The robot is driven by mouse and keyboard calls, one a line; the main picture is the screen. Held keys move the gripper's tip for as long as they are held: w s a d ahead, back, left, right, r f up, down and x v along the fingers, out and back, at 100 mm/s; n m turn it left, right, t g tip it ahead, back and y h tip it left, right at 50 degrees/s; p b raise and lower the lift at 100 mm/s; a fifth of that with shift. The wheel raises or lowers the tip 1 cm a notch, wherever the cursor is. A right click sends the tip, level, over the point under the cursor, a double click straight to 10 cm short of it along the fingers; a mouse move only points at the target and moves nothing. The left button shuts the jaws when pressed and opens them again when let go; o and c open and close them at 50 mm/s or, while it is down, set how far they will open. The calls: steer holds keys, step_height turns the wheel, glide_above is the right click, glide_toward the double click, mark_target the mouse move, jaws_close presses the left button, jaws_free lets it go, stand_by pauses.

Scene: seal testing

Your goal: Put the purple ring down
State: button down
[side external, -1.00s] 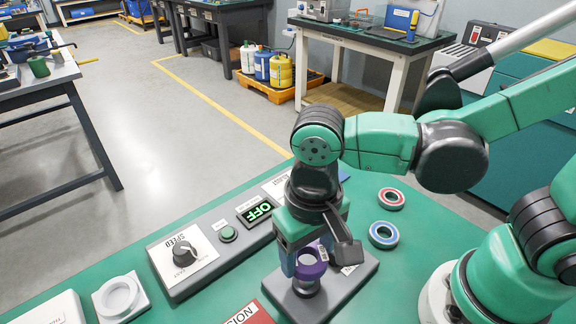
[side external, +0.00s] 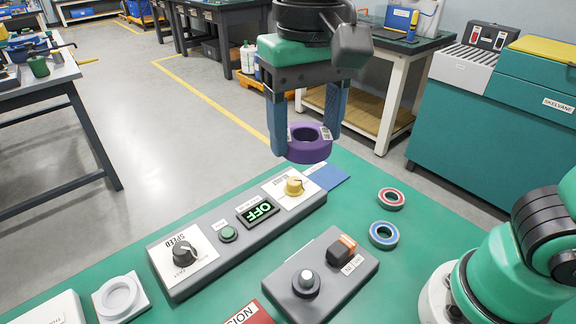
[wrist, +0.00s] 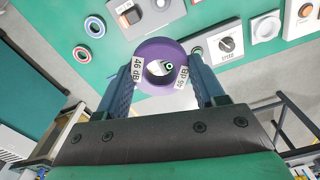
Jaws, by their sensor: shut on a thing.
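The purple ring (side external: 309,146) is held in the air between the two blue fingers of my gripper (side external: 308,138), above the far end of the control panel. Its hole faces up, and white labels are stuck on it. In the wrist view the ring (wrist: 160,47) sits between the fingertips of my gripper (wrist: 160,72), with label text such as "46 dB" partly readable. The grey fixture (side external: 335,268) on the green bench has a bare post (side external: 306,281) with a silver top and an orange-and-black switch.
A red ring (side external: 391,198) and a blue ring (side external: 384,235) lie on the bench at the right. The grey control panel (side external: 238,240) has knobs and an "OFF" display. A blue pad (side external: 328,176) lies behind it. A white round holder (side external: 118,297) is at the front left.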

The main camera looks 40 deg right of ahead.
steer(key=w+d+m, duration=0.3)
steer(key=w+d, duration=0.3)
steer(key=m, duration=0.8)
glide_above(349, 160)
step_height(349, 160, down, 19)
steer(key=shift+a, duration=0.1)
steer(key=shift+f, duration=2.2)
steer(key=shift+f, duration=0.15)
steer(key=shift+c, duration=0.5)
jaws_free()
